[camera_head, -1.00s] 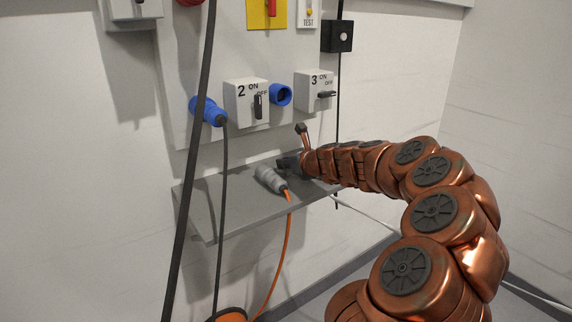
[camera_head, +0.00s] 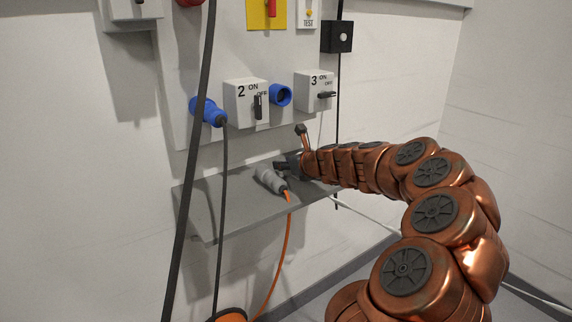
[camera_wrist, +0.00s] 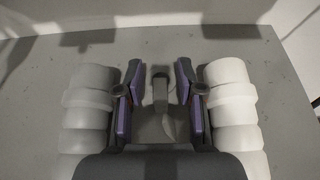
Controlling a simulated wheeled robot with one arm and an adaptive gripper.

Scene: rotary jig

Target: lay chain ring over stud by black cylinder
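I see no chain ring, stud or black cylinder that I can identify in either view. My gripper (camera_head: 283,164) is low over the grey shelf, at its back edge, right behind a grey plug (camera_head: 270,180) with an orange cable. In the wrist view my gripper (camera_wrist: 158,92) is open, its two dark fingers with purple pads standing apart. A small pale grey upright piece (camera_wrist: 160,92) shows between the fingers, with a gap on both sides. What it is I cannot tell.
The grey shelf (camera_head: 228,212) is mostly bare at its left. Above it are switch boxes 2 (camera_head: 240,101) and 3 (camera_head: 307,91), a blue plug (camera_head: 207,110), a blue socket (camera_head: 280,95) and a black box (camera_head: 336,37). A thick black cable (camera_head: 193,165) hangs in front at left.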

